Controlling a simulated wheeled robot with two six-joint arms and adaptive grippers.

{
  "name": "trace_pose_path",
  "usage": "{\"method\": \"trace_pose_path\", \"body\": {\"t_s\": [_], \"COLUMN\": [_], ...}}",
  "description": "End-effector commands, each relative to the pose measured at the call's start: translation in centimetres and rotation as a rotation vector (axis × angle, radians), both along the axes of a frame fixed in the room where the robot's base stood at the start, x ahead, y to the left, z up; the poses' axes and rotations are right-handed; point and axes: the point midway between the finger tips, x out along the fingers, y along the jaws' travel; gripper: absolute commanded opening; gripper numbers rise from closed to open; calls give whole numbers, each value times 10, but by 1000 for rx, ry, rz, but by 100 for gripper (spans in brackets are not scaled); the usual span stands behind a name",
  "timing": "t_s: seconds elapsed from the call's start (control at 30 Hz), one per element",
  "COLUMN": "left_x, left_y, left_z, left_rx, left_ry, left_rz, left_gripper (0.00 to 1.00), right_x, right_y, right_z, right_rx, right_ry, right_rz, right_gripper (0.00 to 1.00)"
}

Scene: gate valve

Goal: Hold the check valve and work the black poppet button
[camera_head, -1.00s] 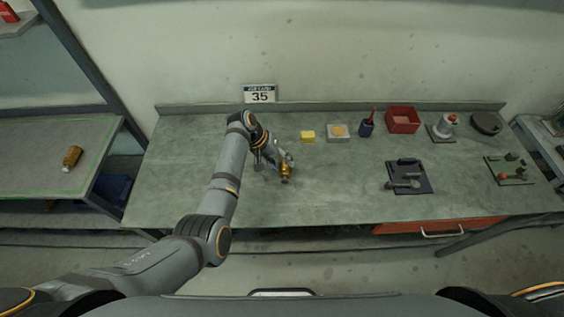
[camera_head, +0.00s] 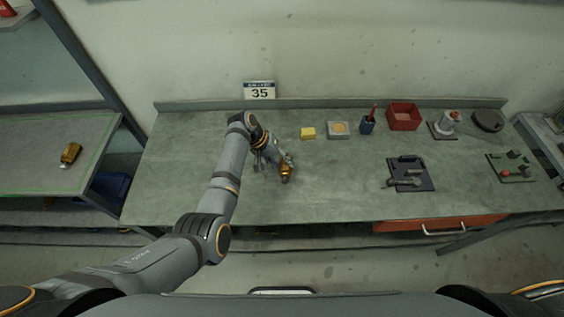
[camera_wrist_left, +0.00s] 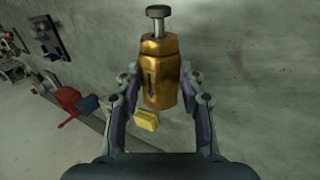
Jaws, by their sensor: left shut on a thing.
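The check valve (camera_head: 286,174) is a brass, faceted body at the left-middle of the workbench. My left gripper (camera_head: 281,165) is shut on it in the head view. In the left wrist view the brass valve (camera_wrist_left: 161,72) sits between both fingers of the left gripper (camera_wrist_left: 160,92). A slot shows in its side. The black poppet button (camera_wrist_left: 158,11) stands out from the valve's far end on a grey stem, and nothing touches it. The button cannot be made out in the head view. My right gripper is not in view.
A yellow block (camera_head: 307,133), a tan-topped tray (camera_head: 339,131), a blue cup (camera_head: 367,126) and a red bin (camera_head: 403,117) line the bench's back. A dark tool board (camera_head: 411,178) lies at the right. Another brass piece (camera_head: 70,154) lies on the left side table. The bench's left part is clear.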

Motion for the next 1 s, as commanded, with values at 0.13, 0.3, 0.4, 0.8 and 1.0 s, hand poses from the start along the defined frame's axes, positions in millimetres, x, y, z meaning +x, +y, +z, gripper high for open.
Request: {"method": "trace_pose_path", "body": {"t_s": [0.13, 0.3, 0.4, 0.8, 1.0], "left_x": [1, 1, 0, 0, 0], "left_y": [0, 0, 0, 0, 0], "left_z": [-3, -6, -8, -16, -19], "left_rx": [-1, -1, -1, -1, -1], "left_ry": [-2, -1, -1, -1, -1], "left_rz": [0, 0, 0, 0, 0], "left_gripper": [1, 1, 1, 1, 1], "right_x": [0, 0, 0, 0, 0], "right_y": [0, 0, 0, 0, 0], "right_z": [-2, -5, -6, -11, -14], "right_rx": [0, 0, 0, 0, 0], "right_ry": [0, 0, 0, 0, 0], "right_rz": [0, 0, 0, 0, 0], "right_gripper": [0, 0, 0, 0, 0]}}
